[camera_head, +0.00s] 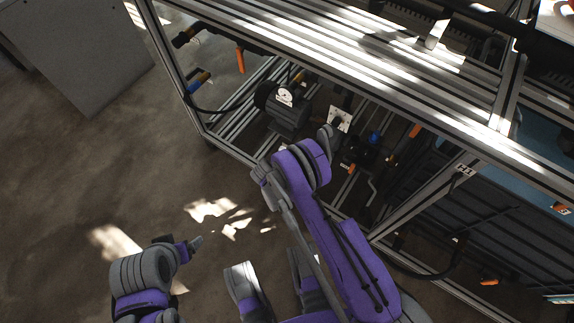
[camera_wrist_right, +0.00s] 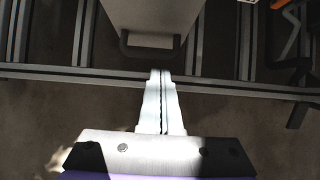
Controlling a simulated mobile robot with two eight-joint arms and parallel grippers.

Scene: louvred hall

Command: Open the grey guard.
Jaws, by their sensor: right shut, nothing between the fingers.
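In the right wrist view a pale grey panel (camera_wrist_right: 150,15), which I take to be the grey guard, hangs in from the top edge. A dark U-shaped handle (camera_wrist_right: 150,51) is at its lower end. My right gripper (camera_wrist_right: 160,73) is shut and empty, its tips just below the handle in the picture; contact cannot be told. In the head view my right arm reaches under the slatted bench and hides much of that spot; I cannot pick out the guard there for certain. My left gripper (camera_head: 197,242) is over bare floor, away from the bench; its finger gap is unclear.
The slatted metal bench top (camera_head: 350,45) overhangs my right arm's reach. A dark motor (camera_head: 283,110) and a white plate (camera_head: 341,119) with holes stand on the lower frame. A grey cabinet (camera_head: 85,60) stands at upper left. The floor at left is clear.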

